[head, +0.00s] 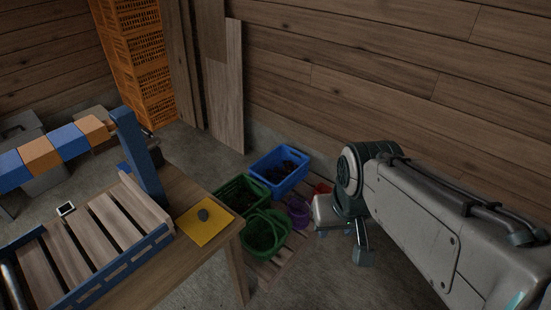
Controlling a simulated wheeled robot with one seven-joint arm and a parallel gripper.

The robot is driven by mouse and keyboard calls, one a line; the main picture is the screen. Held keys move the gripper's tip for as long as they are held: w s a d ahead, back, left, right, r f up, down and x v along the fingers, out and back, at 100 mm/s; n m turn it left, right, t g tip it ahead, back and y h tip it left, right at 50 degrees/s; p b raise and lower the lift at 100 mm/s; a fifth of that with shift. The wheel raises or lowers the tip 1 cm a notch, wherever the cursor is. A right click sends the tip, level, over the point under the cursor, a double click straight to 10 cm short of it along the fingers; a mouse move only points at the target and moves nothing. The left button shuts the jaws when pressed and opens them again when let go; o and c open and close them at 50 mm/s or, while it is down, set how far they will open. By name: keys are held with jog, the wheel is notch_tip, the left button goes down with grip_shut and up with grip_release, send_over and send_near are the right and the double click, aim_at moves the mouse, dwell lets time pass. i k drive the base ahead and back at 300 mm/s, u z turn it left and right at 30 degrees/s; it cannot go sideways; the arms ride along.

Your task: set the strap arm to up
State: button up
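The strap arm (53,148) is a bar banded in blue and orange at the left of the head view. It runs from the top of a blue post (139,158) out past the left picture edge, above the slatted bed, and looks lowered, close to level. The post stands at the far edge of a wooden table (190,262). My gripper (346,248) hangs at the right, over the floor, well apart from the strap arm. It touches nothing that I can see. Its fingers are small and partly hidden, so its opening is unclear.
A slatted bed with blue rails (126,265) and a yellow plate with a dark knob (203,221) are on the table. Blue (281,187) and green tubs (265,246) stand on a pallet between table and gripper. Orange crates (137,65) are stacked behind. A plank wall closes the back.

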aim_at(19, 166)
jog(key=u, duration=2.85)
jog(key=k, duration=1.2)
jog(key=u, duration=1.1)
jog(key=i, duration=0.6)
jog(key=z, duration=0.85)
jog(key=i, duration=1.3)
jog(key=z, duration=1.2)
jog(key=i, duration=0.45)
jog(key=z, duration=0.4)
